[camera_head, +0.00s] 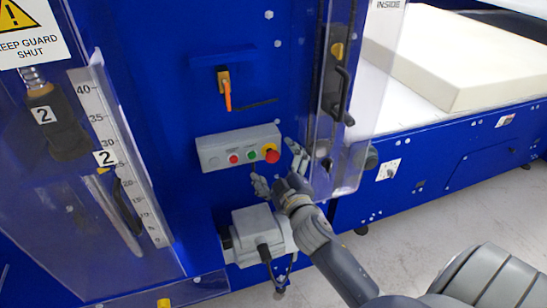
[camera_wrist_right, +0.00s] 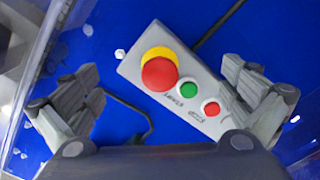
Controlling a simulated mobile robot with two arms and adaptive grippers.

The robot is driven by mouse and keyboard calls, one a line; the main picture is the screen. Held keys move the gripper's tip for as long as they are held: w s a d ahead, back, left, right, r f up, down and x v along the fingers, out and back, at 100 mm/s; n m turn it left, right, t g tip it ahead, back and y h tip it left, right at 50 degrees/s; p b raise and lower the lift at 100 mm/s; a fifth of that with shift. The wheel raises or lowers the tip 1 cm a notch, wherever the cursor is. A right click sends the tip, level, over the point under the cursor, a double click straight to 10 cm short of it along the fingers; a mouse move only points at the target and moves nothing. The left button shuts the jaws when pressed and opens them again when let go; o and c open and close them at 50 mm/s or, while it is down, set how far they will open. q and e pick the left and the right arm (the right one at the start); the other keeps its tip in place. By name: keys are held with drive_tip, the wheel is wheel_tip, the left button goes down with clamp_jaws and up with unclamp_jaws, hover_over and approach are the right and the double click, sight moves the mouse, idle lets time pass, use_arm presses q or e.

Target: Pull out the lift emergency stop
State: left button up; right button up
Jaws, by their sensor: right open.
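The lift emergency stop (camera_head: 271,154) is a red mushroom button on a yellow collar at the right end of a grey control box (camera_head: 213,151) on the blue panel. In the right wrist view the red button (camera_wrist_right: 159,74) lies ahead, between the fingers and beyond them. A green button (camera_wrist_right: 188,90) and a small red button (camera_wrist_right: 211,109) sit beside it. My right gripper (camera_head: 275,166) is open and empty, just right of and below the box, its fingers apart from the red button. It also shows in the right wrist view (camera_wrist_right: 168,95). My left gripper is not in view.
A clear guard (camera_head: 350,160) with a black handle (camera_head: 337,92) stands close to the right of my gripper. A grey motor box (camera_head: 258,232) sits below. An orange-handled switch (camera_head: 226,90) is above. A foam block (camera_head: 470,62) lies at the right.

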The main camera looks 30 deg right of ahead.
idle(0.4)
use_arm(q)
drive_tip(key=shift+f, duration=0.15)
use_arm(e)
drive_tip(key=v, duration=0.7)
idle(0.8)
